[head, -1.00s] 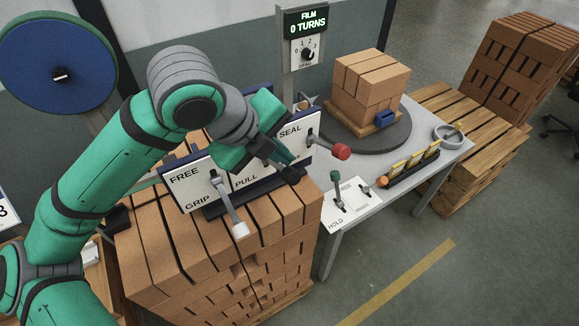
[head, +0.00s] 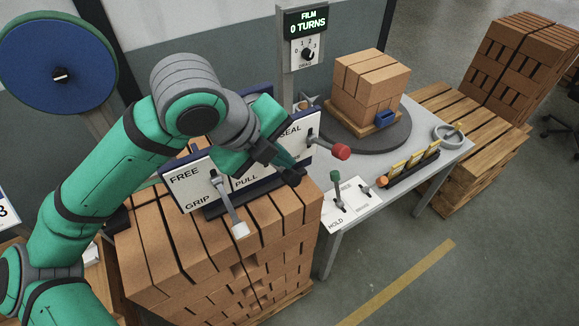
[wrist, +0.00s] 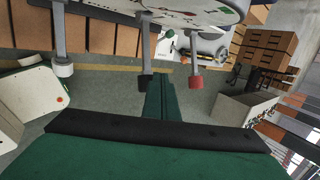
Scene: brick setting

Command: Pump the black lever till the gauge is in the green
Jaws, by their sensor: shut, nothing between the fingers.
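The black lever's knob (head: 294,177) shows at my fingertips in front of the PULL panel in the head view. In the wrist view the black knob (wrist: 145,82) hangs just left of my fingertips; I cannot tell whether they touch. My gripper (head: 283,163) is shut and empty; its green fingers (wrist: 164,92) lie together in the wrist view. A white-tipped lever (head: 232,212) stands to the left by FREE and GRIP, and a red-knobbed lever (head: 340,152) to the right by SEAL.
The panels stand over a brick stack (head: 170,250). A grey table (head: 455,150) to the right holds a turntable (head: 365,135) with bricks and a small plate with green-knobbed lever (head: 335,178). The film display (head: 307,20) reads 0 TURNS. Floor at the lower right is clear.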

